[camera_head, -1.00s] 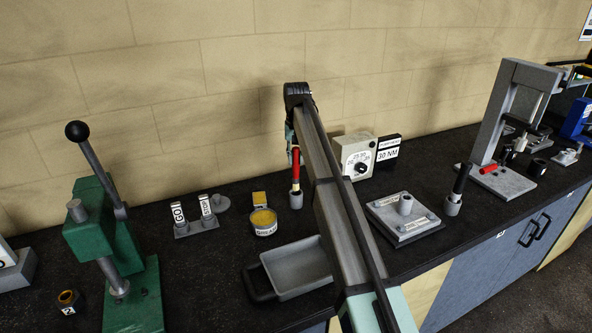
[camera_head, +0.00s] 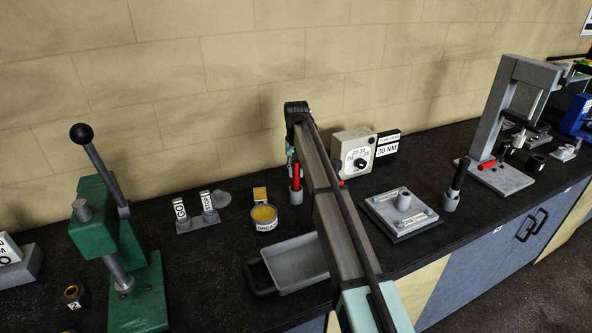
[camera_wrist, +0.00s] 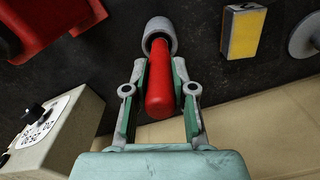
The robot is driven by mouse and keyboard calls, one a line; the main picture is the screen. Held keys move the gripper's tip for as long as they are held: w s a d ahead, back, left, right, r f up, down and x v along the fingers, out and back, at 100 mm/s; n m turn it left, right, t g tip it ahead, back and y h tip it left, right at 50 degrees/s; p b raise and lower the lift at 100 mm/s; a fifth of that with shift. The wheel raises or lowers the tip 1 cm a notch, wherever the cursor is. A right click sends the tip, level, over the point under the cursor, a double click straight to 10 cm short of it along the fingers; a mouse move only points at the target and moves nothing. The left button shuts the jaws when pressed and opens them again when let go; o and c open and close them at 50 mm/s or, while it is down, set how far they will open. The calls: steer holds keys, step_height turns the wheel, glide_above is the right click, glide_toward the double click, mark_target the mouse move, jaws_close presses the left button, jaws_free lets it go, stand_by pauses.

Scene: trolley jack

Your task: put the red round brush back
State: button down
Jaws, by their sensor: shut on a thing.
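The red round brush (camera_head: 296,184) stands upright with its lower end inside a grey cup holder (camera_head: 296,197) on the bench. In the wrist view its red handle (camera_wrist: 160,88) points toward my palm, and the cup (camera_wrist: 159,30) surrounds its far end. My gripper (camera_wrist: 160,76) is shut on the handle, one finger on each side. The bristle end is hidden inside the cup. In the head view my arm hides most of the gripper.
A grease tin (camera_head: 264,217), a yellow block (camera_head: 260,195) and a grey tray (camera_head: 296,264) are nearby. A dial box (camera_head: 354,154) stands behind my arm. A black-handled tool (camera_head: 457,181) stands in another cup at right. A green press (camera_head: 105,235) is at left.

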steer(key=c, duration=1)
jaws_free()
steer(key=shift+f, duration=0.1)
steer(key=shift+o, duration=0.2)
step_height(320, 180, up, 12)
steer(key=b, duration=0.3)
steer(key=shift+r+b, duration=0.2)
steer(key=shift+b, duration=0.15)
steer(key=shift+d+f, duration=0.1)
